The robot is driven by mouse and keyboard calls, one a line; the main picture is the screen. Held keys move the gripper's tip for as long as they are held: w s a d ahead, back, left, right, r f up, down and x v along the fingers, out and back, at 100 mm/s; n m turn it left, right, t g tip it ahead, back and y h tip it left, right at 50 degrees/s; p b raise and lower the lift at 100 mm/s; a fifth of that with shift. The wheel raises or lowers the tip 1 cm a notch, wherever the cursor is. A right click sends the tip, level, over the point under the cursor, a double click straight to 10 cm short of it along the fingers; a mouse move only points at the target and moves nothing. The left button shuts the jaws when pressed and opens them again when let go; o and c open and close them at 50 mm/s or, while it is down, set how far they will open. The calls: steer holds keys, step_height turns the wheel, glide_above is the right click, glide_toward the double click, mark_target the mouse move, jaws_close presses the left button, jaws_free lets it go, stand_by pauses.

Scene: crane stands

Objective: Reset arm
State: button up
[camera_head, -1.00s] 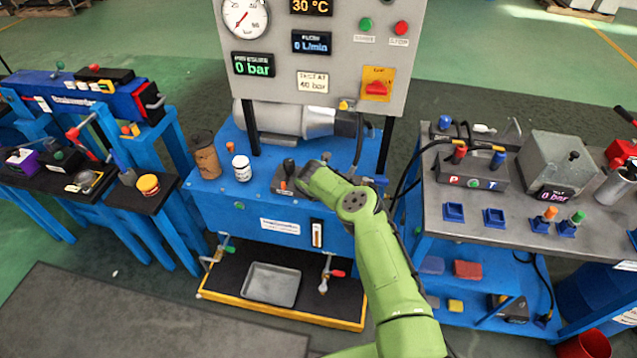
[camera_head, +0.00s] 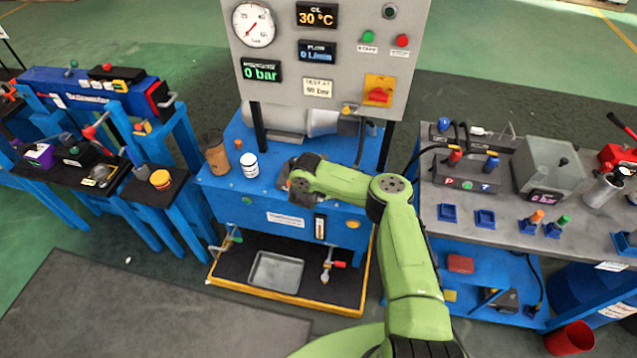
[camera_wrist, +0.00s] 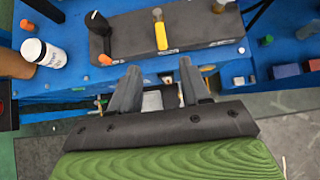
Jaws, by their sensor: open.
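My green arm reaches from the bottom right of the head view up to the blue test bench (camera_head: 240,195). My gripper shows in the wrist view (camera_wrist: 158,85); its two dark fingers are apart with nothing held between them. In the head view its fingers are mostly hidden at the end of the arm. The wrist view shows a dark valve block (camera_wrist: 185,32) on the bench just beyond the fingertips, with a black-knobbed lever (camera_wrist: 97,28) and a yellow handle (camera_wrist: 161,35). I cannot tell whether a finger touches the block.
A white bottle (camera_head: 249,165) and a brown cup (camera_head: 216,153) stand left of my gripper. The gauge panel (camera_head: 340,75) rises behind. A metal tray (camera_head: 276,272) lies on the lower shelf. A grey-topped bench (camera_head: 500,205) stands right; a red bucket (camera_head: 570,338) is on the floor.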

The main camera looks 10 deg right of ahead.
steer(key=shift+f, duration=0.1)
steer(key=w+a+r+n+t+y, duration=0.1)
steer(key=a+r+n, duration=0.2)
steer(key=r+n, duration=0.35)
steer(key=w+a+r+n+t+y, duration=0.1)
steer(key=a+r+n+y, duration=0.1)
steer(key=a+r+n, duration=0.45)
steer(key=s+d+r+n, duration=0.1)
steer(key=s+r+n, duration=0.2)
steer(key=r+n, duration=0.25)
steer(key=s+d+r+n, duration=0.2)
steer(key=s+r+n, duration=0.15)
steer(key=r, duration=0.25)
steer(key=s+d+r+n+g+h, duration=0.1)
steer(key=s+d+r+n, duration=0.2)
steer(key=s+r+n, duration=0.35)
steer(key=s+d+r+n+g, duration=0.1)
steer(key=s+d+r+n, duration=0.25)
steer(key=s, duration=0.55)
steer(key=s+d+n+g+y, duration=0.1)
steer(key=s+n, duration=0.8)
steer(key=s, duration=1)
steer(key=shift+s+d+g+y, duration=0.25)
steer(key=shift+g+y, duration=0.25)
steer(key=shift+g, duration=0.2)
